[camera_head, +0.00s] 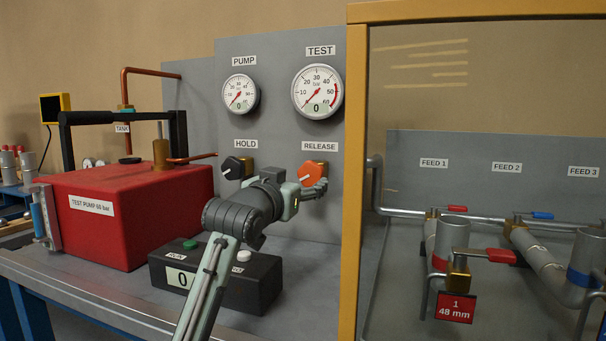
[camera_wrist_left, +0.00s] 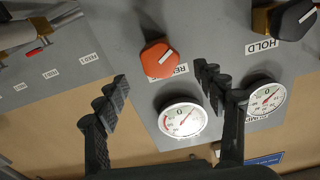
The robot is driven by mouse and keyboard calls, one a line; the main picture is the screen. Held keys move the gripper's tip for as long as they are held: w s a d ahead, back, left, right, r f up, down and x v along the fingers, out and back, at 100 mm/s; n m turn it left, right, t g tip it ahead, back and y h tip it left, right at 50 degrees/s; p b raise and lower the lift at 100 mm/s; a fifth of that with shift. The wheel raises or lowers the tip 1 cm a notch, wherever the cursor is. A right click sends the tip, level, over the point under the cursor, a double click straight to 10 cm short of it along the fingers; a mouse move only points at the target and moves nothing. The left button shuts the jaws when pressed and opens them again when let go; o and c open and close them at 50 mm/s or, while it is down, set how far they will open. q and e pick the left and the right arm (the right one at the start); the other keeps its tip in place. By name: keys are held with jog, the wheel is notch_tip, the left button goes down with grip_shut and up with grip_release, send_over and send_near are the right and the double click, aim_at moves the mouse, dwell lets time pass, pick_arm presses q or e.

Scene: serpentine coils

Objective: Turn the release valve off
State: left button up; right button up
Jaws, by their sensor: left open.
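The release valve is an orange knob (camera_head: 310,174) with a white pointer line, under the RELEASE label (camera_head: 319,146) on the grey panel. In the left wrist view the orange knob (camera_wrist_left: 160,59) lies ahead of and between the spread fingers, with a gap to them. My left gripper (camera_head: 318,188) is open, close to the knob at its lower right in the head view; its fingers (camera_wrist_left: 160,84) hold nothing. The black HOLD knob (camera_head: 237,168) is to the left. My right gripper is not in view.
A yellow frame post (camera_head: 353,200) stands close right of the release knob. A red test pump tank (camera_head: 130,210) and a black button box (camera_head: 215,277) stand on the bench at left. Pipes with red and blue handles (camera_head: 456,209) are behind the frame.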

aim_at(309, 175)
pick_arm(q)
jog(key=x, duration=0.7)
jog(key=shift+p, duration=0.4)
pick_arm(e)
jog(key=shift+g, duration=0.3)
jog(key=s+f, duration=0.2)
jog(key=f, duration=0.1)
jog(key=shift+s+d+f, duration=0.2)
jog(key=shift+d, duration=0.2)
pick_arm(q)
jog(key=shift+c, duration=0.4)
jog(key=c, duration=1.1)
